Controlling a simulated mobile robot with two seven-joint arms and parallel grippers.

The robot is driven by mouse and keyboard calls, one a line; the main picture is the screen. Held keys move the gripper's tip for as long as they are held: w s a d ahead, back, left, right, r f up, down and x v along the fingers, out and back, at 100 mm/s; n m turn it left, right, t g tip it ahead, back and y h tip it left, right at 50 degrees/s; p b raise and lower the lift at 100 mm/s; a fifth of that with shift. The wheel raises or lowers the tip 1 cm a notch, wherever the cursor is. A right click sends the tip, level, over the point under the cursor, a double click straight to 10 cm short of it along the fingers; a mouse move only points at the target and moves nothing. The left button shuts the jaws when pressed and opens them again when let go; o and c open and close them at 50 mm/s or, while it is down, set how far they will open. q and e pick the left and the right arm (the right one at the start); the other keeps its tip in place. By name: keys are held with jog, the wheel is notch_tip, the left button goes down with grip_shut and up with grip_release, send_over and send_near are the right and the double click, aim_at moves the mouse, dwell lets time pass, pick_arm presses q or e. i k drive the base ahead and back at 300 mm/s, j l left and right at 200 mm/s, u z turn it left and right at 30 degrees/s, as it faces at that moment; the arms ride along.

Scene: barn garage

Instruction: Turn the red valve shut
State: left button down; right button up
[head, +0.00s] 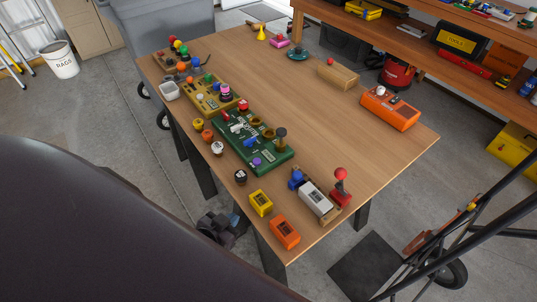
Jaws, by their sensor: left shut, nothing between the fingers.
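A wooden table (330,115) carries many small coloured devices. No part is clearly recognisable as the red valve at this size. Red candidates are a small red piece (243,104) at the far corner of the green board (227,140), and a red ball-topped lever (340,174) on a red base near the front right. My left gripper (217,230) appears as a dark grey shape beside the table's near left edge, lower than the tabletop, shut and empty, touching none of these parts. My right gripper is out of view.
A yellow box (261,203) and an orange box (285,233) lie near the front corner. Small jars line the near left edge. An orange device (389,109) sits at the right. A hand truck (440,245) stands right of the table. The table's middle right is clear.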

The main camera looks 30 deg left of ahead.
aim_at(226, 117)
jog(key=u, duration=1.3)
